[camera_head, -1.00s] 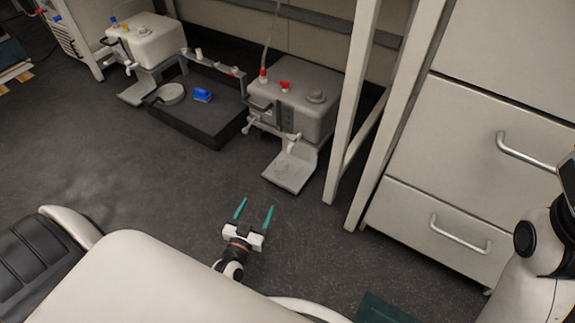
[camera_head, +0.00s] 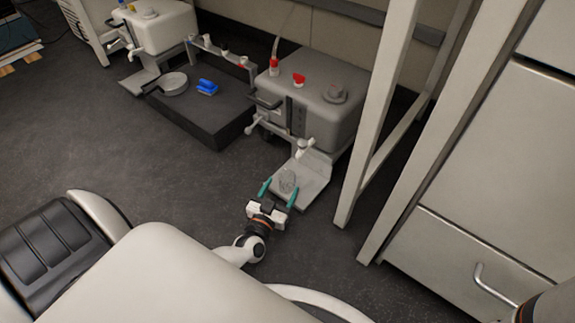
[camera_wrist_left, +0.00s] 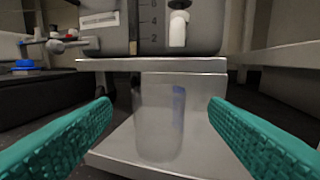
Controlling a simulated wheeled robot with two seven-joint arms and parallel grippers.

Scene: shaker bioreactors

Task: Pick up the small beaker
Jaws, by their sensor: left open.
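The small beaker (camera_head: 289,180) is clear glass and stands upright on a grey metal platform (camera_head: 312,178), below the spout of a grey tank. In the left wrist view the beaker (camera_wrist_left: 158,122) is centred ahead. My left gripper (camera_head: 278,188) is open, its teal fingers pointing at the beaker. In the left wrist view the left gripper (camera_wrist_left: 159,101) has one finger to each side of the beaker, with gaps showing on both sides. How deep the beaker sits between the fingers is hard to tell. My right gripper is not in view.
The grey tank (camera_head: 318,97) with red caps and a white tap (camera_head: 305,148) stands just above the beaker. A black tray (camera_head: 208,112) with a blue object (camera_head: 207,87) lies to the left. A white frame post (camera_head: 380,130) stands to the right. Open floor lies left.

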